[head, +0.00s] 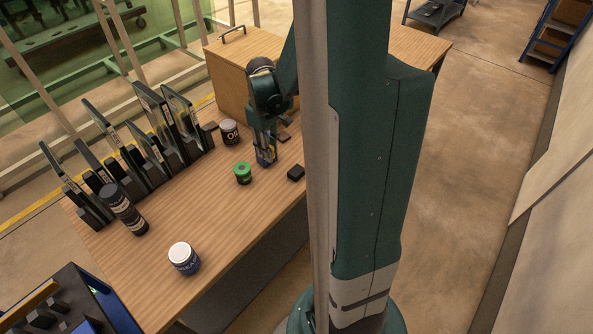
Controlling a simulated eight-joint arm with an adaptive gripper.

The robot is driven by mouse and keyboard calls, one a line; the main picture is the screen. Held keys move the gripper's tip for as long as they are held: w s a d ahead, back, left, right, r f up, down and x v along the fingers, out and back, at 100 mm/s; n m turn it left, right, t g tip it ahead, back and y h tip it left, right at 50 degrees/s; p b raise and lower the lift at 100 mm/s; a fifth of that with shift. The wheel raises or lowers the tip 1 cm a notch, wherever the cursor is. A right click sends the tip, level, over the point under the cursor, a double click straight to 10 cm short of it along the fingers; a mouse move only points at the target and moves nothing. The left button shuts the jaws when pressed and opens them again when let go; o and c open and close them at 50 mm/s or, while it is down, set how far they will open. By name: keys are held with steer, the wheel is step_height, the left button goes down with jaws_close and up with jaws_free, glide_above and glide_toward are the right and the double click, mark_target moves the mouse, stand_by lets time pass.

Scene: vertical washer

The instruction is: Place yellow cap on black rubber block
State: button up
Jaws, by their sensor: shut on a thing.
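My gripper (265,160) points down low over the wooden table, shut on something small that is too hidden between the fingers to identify. I cannot make out a yellow cap anywhere in the head view. A small black block (296,173) lies on the table to the right of the fingertips, near the table's edge and apart from them. A dark flat piece (284,137) shows just behind and right of the gripper.
A green-topped jar (243,173) stands close left of my gripper, and a dark labelled can (229,132) behind it. A black bottle (123,209), a white-lidded blue jar (184,259), upright panels (155,130) and a wooden box (235,65) also stand on the table (190,205).

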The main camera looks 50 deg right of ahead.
steer(key=s+d+m, duration=0.3)
steer(key=s+d, duration=0.3)
steer(key=d, duration=0.1)
steer(key=shift+d+r, duration=0.25)
glide_above(296, 170)
steer(key=shift+d+f+b, duration=0.1)
steer(key=shift+f+b, duration=0.25)
steer(key=shift+f, duration=2.6)
steer(key=shift+f+b, duration=0.35)
steer(key=shift+f, duration=1.7)
steer(key=shift+f, duration=0.15)
steer(key=o, duration=0.9)
